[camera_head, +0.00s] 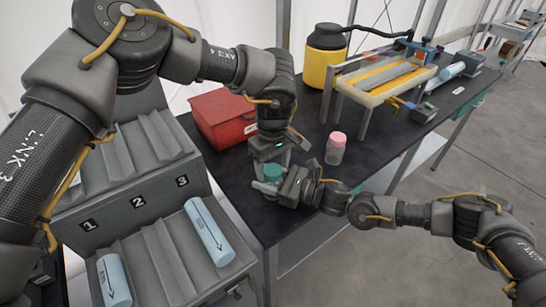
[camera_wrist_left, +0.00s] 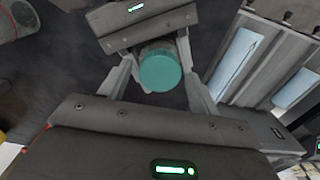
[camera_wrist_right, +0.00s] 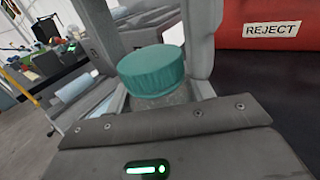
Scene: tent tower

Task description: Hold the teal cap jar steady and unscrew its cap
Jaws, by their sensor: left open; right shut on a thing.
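The teal cap jar stands on the dark bench top, its teal cap (camera_head: 272,172) facing up. The cap shows from above in the left wrist view (camera_wrist_left: 160,70) and from the side in the right wrist view (camera_wrist_right: 152,68). My right gripper (camera_head: 268,186) is shut on the clear jar body (camera_wrist_right: 160,99), below the cap. My left gripper (camera_head: 271,164) points down over the jar. In the left wrist view its open fingers (camera_wrist_left: 160,82) stand either side of the cap, with gaps visible. The jar body is mostly hidden by my right gripper.
A pink-capped jar (camera_head: 335,148) stands close right of my grippers. A red REJECT bin (camera_head: 222,118) is behind left. A grey sloped rack (camera_head: 150,262) with blue cylinders (camera_head: 209,231) is at the front left. A yellow container (camera_head: 322,58) and a frame stand farther back.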

